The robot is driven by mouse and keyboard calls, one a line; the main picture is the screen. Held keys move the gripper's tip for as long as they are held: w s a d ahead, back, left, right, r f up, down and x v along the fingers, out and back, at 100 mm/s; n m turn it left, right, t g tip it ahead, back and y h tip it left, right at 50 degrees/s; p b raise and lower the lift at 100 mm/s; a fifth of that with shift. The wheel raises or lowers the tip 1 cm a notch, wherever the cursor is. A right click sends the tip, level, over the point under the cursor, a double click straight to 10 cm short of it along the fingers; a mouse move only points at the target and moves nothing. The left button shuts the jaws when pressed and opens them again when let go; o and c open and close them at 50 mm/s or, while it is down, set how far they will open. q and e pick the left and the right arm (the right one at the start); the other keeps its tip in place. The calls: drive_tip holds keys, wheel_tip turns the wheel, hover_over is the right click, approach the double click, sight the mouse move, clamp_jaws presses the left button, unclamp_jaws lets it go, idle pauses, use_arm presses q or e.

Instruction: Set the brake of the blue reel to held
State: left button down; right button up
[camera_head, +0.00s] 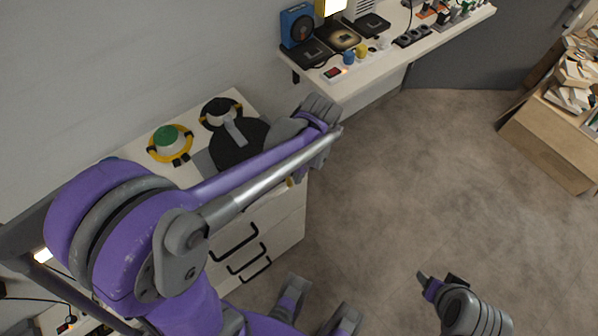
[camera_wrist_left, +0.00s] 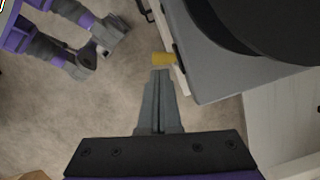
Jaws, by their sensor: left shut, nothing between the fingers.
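A round black disc (camera_head: 238,146) lies on the white cabinet top in the head view, partly covered by my left arm. The left wrist view shows a large dark disc (camera_wrist_left: 270,22) on a grey base (camera_wrist_left: 225,70), with a yellow knob (camera_wrist_left: 163,58) at the base's side. I cannot make out a blue colour on it. My left gripper (camera_wrist_left: 159,76) is shut and empty, its tips just short of the yellow knob; contact cannot be told. In the head view its fingers are hidden behind my arm. My right gripper (camera_head: 440,282) hangs over the floor, apart from everything.
A yellow ring with a green button (camera_head: 170,142) and a black round device with a white handle (camera_head: 221,112) stand beside the disc. A shelf (camera_head: 345,86) at the back holds a blue device (camera_head: 297,26) and small items. A full carton (camera_head: 550,140) stands right. The middle floor is clear.

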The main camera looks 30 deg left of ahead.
use_arm(q)
drive_tip(key=shift+w+a, duration=0.1)
drive_tip(key=shift+w+a, duration=0.45)
drive_tip(key=shift+w, duration=0.05)
idle(0.3)
wheel_tip(320, 180, up, 10)
drive_tip(key=w+d+p, duration=0.1)
drive_tip(key=p, duration=0.5)
drive_tip(key=shift+w+d+p, duration=0.2)
drive_tip(key=shift+w+p, duration=0.05)
drive_tip(key=shift+p, duration=0.05)
drive_tip(key=shift+f, duration=0.1)
